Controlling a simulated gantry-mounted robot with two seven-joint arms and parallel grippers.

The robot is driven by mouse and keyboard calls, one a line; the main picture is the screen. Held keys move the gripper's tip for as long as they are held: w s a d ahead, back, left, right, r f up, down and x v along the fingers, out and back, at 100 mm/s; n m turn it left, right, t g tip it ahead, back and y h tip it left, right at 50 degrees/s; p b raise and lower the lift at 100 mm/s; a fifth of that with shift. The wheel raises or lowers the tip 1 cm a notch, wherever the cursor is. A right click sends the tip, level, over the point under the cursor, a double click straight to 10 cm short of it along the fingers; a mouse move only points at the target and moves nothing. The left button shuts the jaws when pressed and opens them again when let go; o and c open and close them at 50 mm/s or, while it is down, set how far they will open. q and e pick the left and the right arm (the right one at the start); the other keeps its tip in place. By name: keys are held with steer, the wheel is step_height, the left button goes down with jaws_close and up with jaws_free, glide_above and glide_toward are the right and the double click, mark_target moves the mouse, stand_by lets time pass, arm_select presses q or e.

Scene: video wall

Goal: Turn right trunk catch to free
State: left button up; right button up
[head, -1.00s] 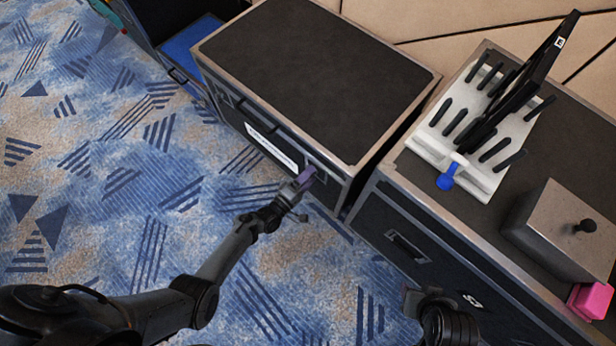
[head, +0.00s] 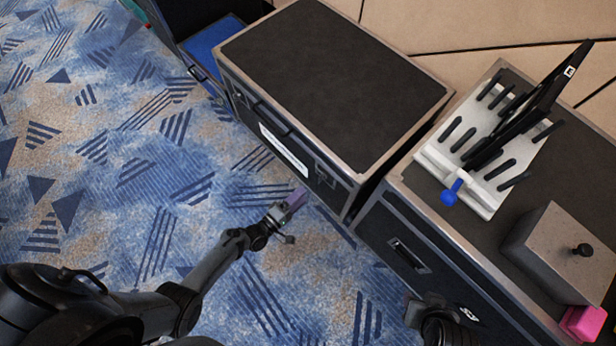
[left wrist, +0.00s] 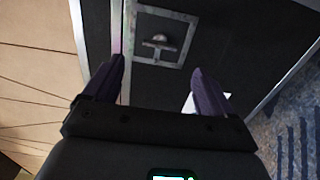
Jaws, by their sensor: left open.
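The black trunk (head: 335,70) with metal edges stands in the middle of the head view. Its right catch (head: 325,177) is on the front face near the right corner. In the left wrist view the catch (left wrist: 160,42) is a small metal piece inside a square metal frame, with its wing lying roughly across the picture. My left gripper (head: 297,197), with purple fingers, is in front of the catch and apart from it. In the left wrist view it is open and empty, the catch beyond the gap between its fingers. My right gripper (head: 418,308) shows only partly at the bottom; its jaws are unclear.
A second case (head: 400,225) stands close on the right. It bears a white pegged rack (head: 440,160) with a dark panel, a grey box (head: 560,245) and a pink block (head: 583,323). A blue-lined open case (head: 212,45) is at upper left. The patterned carpet is clear on the left.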

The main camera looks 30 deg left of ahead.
arm_select(q)
steer(key=shift+v, duration=1.05)
